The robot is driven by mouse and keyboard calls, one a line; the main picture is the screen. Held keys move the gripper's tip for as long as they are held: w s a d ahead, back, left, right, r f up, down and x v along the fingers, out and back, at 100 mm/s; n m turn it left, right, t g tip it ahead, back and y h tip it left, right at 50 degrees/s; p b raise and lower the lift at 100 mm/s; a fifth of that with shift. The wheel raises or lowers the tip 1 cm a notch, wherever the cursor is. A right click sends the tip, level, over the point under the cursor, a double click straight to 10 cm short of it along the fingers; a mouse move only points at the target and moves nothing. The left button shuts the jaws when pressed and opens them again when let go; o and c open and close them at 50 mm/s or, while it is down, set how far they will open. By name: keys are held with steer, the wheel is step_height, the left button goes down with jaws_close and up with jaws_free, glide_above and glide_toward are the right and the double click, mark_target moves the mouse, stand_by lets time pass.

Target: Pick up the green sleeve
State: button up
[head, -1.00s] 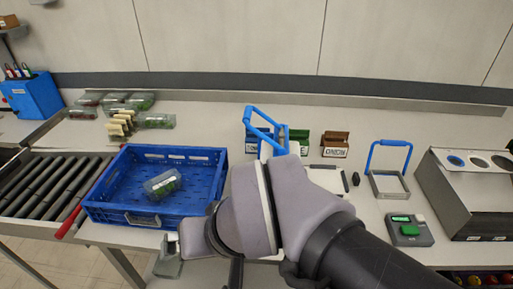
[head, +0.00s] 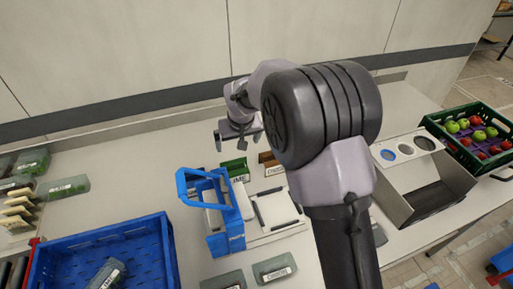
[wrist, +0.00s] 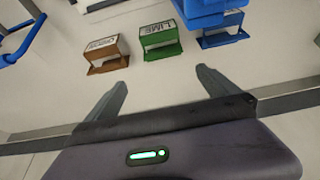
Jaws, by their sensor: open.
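The green sleeve (head: 235,171), lettered LIME, stands on the table behind the white tray. In the wrist view the green sleeve (wrist: 160,42) is upside down in the picture, just beyond the fingertips, roughly centred between them. My gripper (head: 240,138) hangs above and close to the sleeve in the head view. In the wrist view my gripper (wrist: 162,80) has its two fingers spread wide, with nothing between them. I see no contact with the sleeve.
A brown sleeve (head: 270,164) stands right beside the green one. A blue handled caddy (head: 220,238) is in front on the left. A white tray (head: 275,212) lies in front. A blue crate (head: 150,250) is at the lower left. A metal stand with round holes (head: 425,190) is at right.

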mark_target(234, 161)
steer(key=x, duration=0.5)
steer(key=b+x, duration=0.1)
steer(key=x, duration=0.4)
steer(key=s+b+x, duration=0.1)
steer(key=x, duration=0.5)
steer(key=shift+w+a+f, duration=0.1)
steer(key=shift+a+f, duration=0.1)
steer(key=shift+a, duration=0.2)
steer(key=shift+r, duration=0.1)
steer(key=shift+c, duration=0.4)
steer(key=c, duration=1)
